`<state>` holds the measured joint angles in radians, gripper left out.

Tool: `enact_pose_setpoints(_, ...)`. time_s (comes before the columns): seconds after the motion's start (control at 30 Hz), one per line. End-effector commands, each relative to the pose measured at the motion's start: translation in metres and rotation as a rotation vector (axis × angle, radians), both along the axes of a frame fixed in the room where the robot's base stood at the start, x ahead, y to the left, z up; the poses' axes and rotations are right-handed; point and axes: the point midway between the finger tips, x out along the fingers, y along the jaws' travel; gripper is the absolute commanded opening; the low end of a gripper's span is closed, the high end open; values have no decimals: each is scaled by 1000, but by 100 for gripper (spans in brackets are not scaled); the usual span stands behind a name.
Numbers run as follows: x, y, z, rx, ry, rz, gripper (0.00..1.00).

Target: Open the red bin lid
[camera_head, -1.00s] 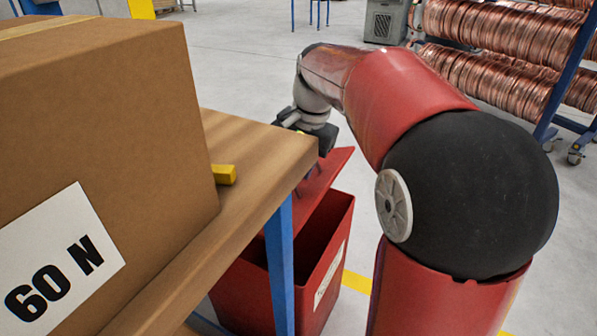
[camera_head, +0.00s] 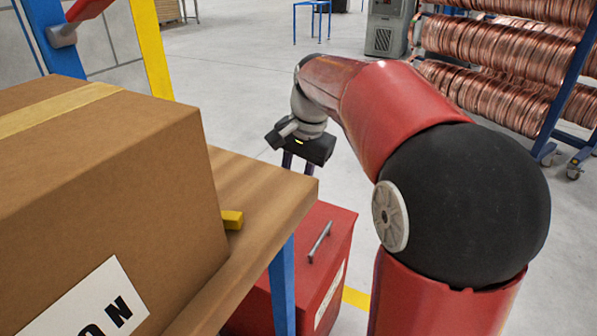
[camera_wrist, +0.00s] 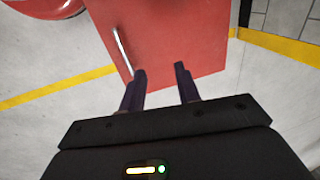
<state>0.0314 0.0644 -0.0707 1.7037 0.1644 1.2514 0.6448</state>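The red bin (camera_head: 271,311) stands on the floor beside the wooden table, partly hidden by its blue leg. Its red lid (camera_head: 338,227) lies flat and shut, with a grey bar handle (camera_head: 320,242) on top. In the wrist view the lid (camera_wrist: 175,35) fills the top middle, with the handle (camera_wrist: 123,50) left of the fingers. My gripper (camera_head: 297,165) is above and behind the bin in the head view. Its two dark fingers (camera_wrist: 160,72) are apart with nothing between them, clear of the handle.
The wooden table (camera_head: 262,193) carries a large cardboard box (camera_head: 120,190) and a small yellow block (camera_head: 232,219), close to the bin's left. Copper coils (camera_head: 500,50) hang on a blue rack at the right. Open floor lies behind the bin.

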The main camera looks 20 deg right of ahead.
Motion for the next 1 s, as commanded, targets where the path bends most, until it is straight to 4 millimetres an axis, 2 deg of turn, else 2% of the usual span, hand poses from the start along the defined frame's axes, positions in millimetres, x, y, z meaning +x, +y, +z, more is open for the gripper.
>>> enact_pose_setpoints(0.1,1,1,12,0,0,1,33)
enact_pose_setpoints(0.6,6,6,41,0,0,0,33)
enact_pose_setpoints(1.0,7,7,46,0,1,0,33)
